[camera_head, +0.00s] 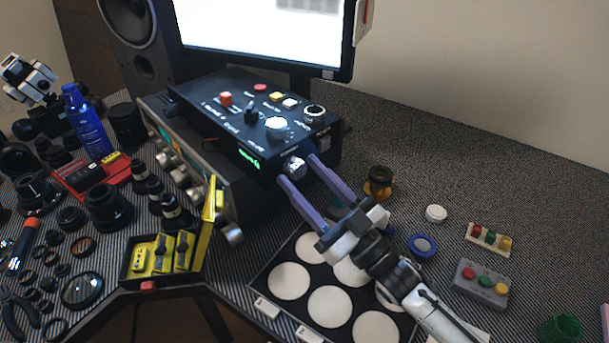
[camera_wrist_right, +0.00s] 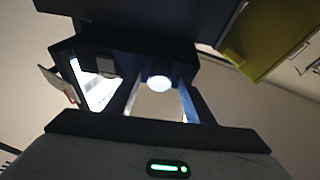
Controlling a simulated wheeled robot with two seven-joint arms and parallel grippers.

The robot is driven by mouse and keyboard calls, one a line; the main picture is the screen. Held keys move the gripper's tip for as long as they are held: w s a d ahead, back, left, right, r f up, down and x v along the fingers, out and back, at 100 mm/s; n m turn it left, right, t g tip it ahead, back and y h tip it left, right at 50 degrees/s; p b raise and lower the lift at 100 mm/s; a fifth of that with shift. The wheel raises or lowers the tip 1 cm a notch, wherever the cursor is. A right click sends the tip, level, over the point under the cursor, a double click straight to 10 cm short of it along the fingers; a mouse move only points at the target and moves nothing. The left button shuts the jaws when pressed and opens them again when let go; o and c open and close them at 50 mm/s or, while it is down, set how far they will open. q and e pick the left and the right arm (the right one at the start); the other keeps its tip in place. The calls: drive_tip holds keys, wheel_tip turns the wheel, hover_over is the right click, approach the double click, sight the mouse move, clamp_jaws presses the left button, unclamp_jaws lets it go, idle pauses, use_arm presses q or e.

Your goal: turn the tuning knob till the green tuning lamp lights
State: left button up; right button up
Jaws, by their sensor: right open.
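The black control box (camera_head: 225,118) stands on the grey instrument at the desk's back. Its silver tuning knob (camera_head: 295,167) sticks out of the front face; in the right wrist view it shows as a bright round end (camera_wrist_right: 159,82). My right gripper (camera_head: 298,170) is open, with one finger on either side of the knob; I cannot tell whether they touch it. In the right wrist view the fingers (camera_wrist_right: 159,97) also flank the knob. Green glowing marks (camera_head: 249,160) show on the front face, left of the knob; I cannot tell whether they are the tuning lamp. My left gripper is not seen.
A yellow-lidded case (camera_head: 163,258) stands at the front left, among lenses and rings. A black mat with white discs (camera_head: 330,306) lies below my right arm. A monitor (camera_head: 265,35) stands behind the box.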

drive_tip(key=shift+w+a+r, duration=0.1)
drive_tip(key=shift+w+a, duration=0.05)
drive_tip(key=shift+a, duration=0.05)
drive_tip(key=c, duration=1)
drive_tip(key=shift+c, duration=0.2)
drive_tip(key=shift+n+g+y, duration=0.3)
drive_tip(key=shift+n, duration=0.2)
drive_tip(key=n, duration=0.2)
drive_tip(key=shift+w+d+n+g+y+b, duration=0.1)
drive_tip(key=shift+d+n+g+y+b, duration=0.05)
drive_tip(key=shift+n+g+y+b, duration=0.25)
drive_tip(key=shift+n+g+y, duration=0.4)
drive_tip(key=shift+n+g, duration=0.7)
drive_tip(key=shift+n, duration=1.1)
